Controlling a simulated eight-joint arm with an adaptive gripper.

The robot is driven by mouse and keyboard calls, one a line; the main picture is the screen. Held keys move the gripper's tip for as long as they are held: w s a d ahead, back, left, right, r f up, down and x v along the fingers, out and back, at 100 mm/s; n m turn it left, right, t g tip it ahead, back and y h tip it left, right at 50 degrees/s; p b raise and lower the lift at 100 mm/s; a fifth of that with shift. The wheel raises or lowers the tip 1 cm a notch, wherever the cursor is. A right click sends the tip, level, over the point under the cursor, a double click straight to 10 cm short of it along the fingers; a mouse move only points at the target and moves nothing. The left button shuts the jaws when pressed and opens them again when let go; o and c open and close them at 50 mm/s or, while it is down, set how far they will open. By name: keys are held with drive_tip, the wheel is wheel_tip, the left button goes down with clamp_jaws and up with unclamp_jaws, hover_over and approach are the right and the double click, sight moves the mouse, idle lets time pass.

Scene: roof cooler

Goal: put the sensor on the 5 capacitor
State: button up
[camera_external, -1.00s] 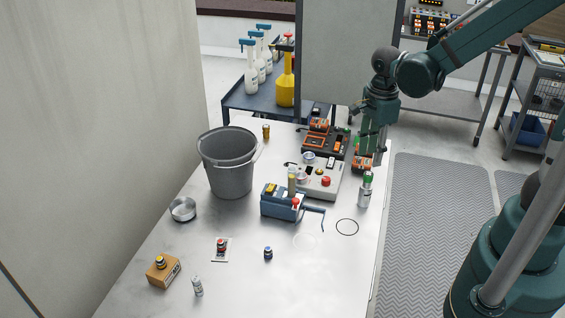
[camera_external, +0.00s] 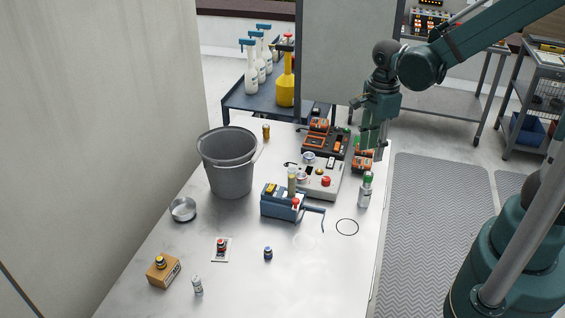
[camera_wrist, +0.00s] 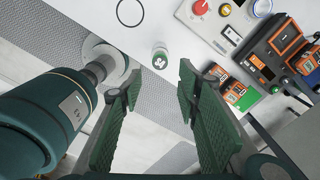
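My gripper (camera_external: 372,146) hangs over the far right part of the metal table. In the wrist view its two green padded fingers (camera_wrist: 159,78) are spread apart with nothing between them. Beyond the fingertips stands a green-topped can (camera_wrist: 160,58); it also shows in the outside view (camera_external: 365,190) below my gripper. Small capped cylinders stand on the table: a yellow-topped one (camera_external: 160,262), a red-topped one (camera_external: 221,245) and a blue-topped one (camera_external: 268,253). A silver can (camera_external: 197,286) stands at the front. I cannot tell which is the sensor or the 5 capacitor.
A grey bucket (camera_external: 229,178) stands at the left. A blue device (camera_external: 281,205), a grey control box (camera_external: 322,183) and orange-black units (camera_external: 327,140) crowd the middle and back. A cardboard box (camera_external: 163,273) sits front left.

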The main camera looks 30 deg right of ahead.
drive_tip(key=s+d+r+n+t, duration=0.3)
drive_tip(key=d+r+n, duration=0.4)
drive_tip(key=n, duration=0.3)
drive_tip(key=s+d+r+n+t, duration=0.3)
drive_tip(key=d+r+n+t, duration=0.1)
drive_tip(key=d+r+n, duration=0.4)
drive_tip(key=shift+d+r+n, duration=0.2)
drive_tip(key=shift+d+n, duration=0.6)
drive_tip(key=shift+n, duration=0.3)
